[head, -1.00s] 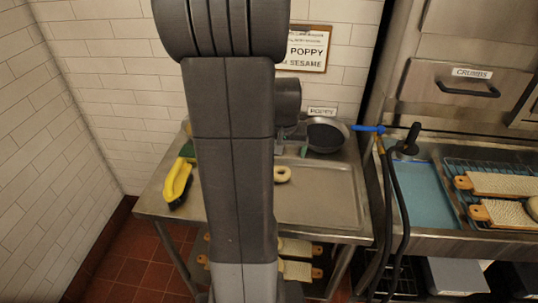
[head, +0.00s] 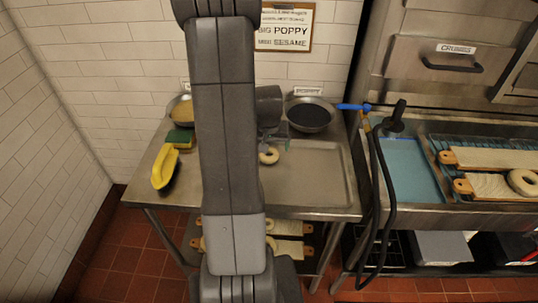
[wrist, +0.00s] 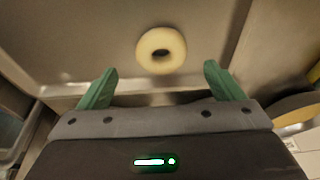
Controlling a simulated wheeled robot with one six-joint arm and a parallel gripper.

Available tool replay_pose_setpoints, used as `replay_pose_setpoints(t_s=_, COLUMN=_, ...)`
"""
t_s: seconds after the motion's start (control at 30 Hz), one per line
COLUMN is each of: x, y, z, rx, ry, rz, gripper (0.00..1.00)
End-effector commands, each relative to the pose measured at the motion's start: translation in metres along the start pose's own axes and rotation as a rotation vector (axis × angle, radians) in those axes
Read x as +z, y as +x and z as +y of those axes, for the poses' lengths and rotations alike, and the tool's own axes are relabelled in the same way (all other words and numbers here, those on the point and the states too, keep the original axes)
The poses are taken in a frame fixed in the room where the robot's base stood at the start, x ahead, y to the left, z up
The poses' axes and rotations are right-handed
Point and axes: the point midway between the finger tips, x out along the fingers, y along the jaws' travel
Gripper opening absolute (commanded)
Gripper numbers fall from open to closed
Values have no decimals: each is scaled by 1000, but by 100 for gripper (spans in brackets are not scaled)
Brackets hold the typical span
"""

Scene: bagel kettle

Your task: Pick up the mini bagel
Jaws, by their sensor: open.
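The mini bagel (head: 268,155) is a small pale ring lying on the steel table (head: 300,211), partly hidden by my arm in the head view. In the wrist view the mini bagel (wrist: 161,50) lies flat on the metal surface, beyond the fingertips and roughly centred between them. My gripper (wrist: 157,80) is open and empty, its two green fingers spread wider than the bagel and apart from it. In the head view my gripper (head: 274,143) is small and mostly hidden behind my arm, close to the bagel.
A bowl of dark seeds (head: 310,115) and a bowl of pale seeds (head: 180,109) stand at the table's back. A sink (head: 409,177) with a black hose adjoins at right. The table's right part is clear.

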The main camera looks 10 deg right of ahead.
Motion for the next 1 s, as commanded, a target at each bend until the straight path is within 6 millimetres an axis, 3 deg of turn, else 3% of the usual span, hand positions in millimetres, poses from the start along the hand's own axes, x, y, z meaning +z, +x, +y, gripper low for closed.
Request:
replay_pose_setpoints(t_s=0.4, x=2, y=42, z=-3, rx=0, ry=0, rz=-3, gripper=88)
replay_pose_setpoints(t_s=0.73, x=2, y=47, z=-3, rx=0, ry=0, rz=-1, gripper=88)
replay_pose_setpoints(t_s=1.0, x=2, y=46, z=-3, rx=0, ry=0, rz=-1, gripper=40)
